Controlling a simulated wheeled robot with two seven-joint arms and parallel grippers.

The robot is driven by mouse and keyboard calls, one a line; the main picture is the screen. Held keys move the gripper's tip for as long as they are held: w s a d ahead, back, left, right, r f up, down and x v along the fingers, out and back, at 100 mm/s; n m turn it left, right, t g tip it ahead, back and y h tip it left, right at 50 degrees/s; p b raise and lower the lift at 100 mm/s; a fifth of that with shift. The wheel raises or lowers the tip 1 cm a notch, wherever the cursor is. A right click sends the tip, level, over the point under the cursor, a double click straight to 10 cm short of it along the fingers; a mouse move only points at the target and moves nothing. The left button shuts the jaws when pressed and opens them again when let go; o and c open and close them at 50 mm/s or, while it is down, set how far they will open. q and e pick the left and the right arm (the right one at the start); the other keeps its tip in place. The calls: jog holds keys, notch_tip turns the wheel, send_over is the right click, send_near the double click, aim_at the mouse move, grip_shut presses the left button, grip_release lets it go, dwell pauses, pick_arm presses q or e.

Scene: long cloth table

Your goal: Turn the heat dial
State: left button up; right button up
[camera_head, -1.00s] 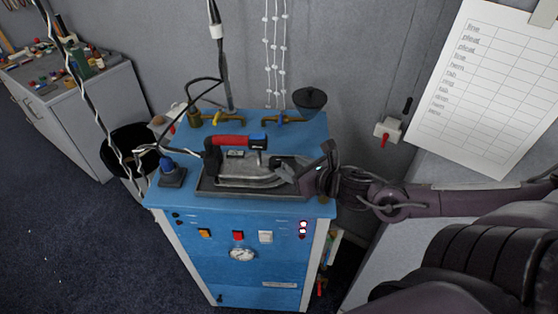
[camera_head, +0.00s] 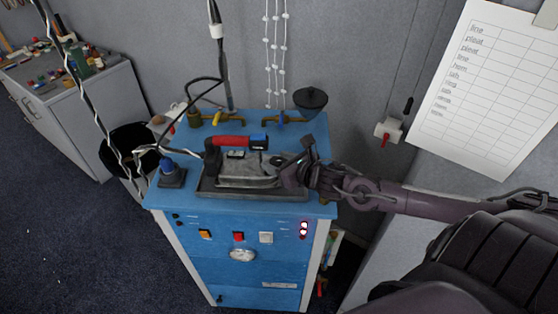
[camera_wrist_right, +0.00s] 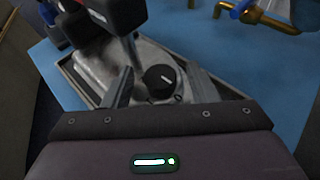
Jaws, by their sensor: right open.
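The iron (camera_head: 247,172), grey with a red handle, rests in a dark tray (camera_head: 210,193) on top of the blue machine. Its heat dial, a small black round knob with a white mark (camera_wrist_right: 160,80), shows on the iron's grey body in the right wrist view. My right gripper (camera_head: 287,168) is over the right end of the iron. In the right wrist view its two fingers are apart, one on each side of the dial. I cannot tell whether either finger touches it. My left gripper is not in view.
The blue machine (camera_head: 250,225) has switches and a gauge on its front. Brass valves (camera_head: 285,118) and a black funnel-like cup (camera_head: 310,98) stand at its back. A blue-topped black piece (camera_head: 171,175) is left of the tray. Cables hang at the left.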

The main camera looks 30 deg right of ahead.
jog(key=c, duration=1)
jog(key=shift+a+f+m+h+b, duration=0.1)
jog(key=shift+f+m+h+b, duration=0.15)
jog(key=shift+b, duration=0.3)
jog(key=m+h+b, duration=0.2)
jog(key=h+b, duration=0.1)
jog(key=b, duration=0.3)
jog(key=m+g+h+b, duration=0.1)
jog(key=m+h+b, duration=0.1)
jog(key=b, duration=0.4)
jog(key=a+m+g+h+b, duration=0.1)
jog(key=m+h+b, duration=0.2)
jog(key=b, duration=0.3)
jog(key=shift+w+m+h, duration=0.15)
jog(key=shift+m+h, duration=0.2)
jog(key=shift+r+m+g+h+b, duration=0.15)
jog(key=shift+m+g+h+b, duration=0.15)
jog(key=shift+m+h+b, duration=0.3)
jog(key=shift+r+m+g+h, duration=0.1)
jog(key=shift+m+g+h, duration=0.2)
jog(key=shift+w+r+m+g+h, duration=0.1)
jog(key=shift+m+g+h, duration=0.4)
jog(key=shift+m, duration=0.1)
jog(key=shift+a+m+g+h+p, duration=0.1)
jog(key=shift+m+g+h+p, duration=0.3)
jog(key=shift+m+g, duration=0.2)
jog(key=shift+m, duration=0.3)
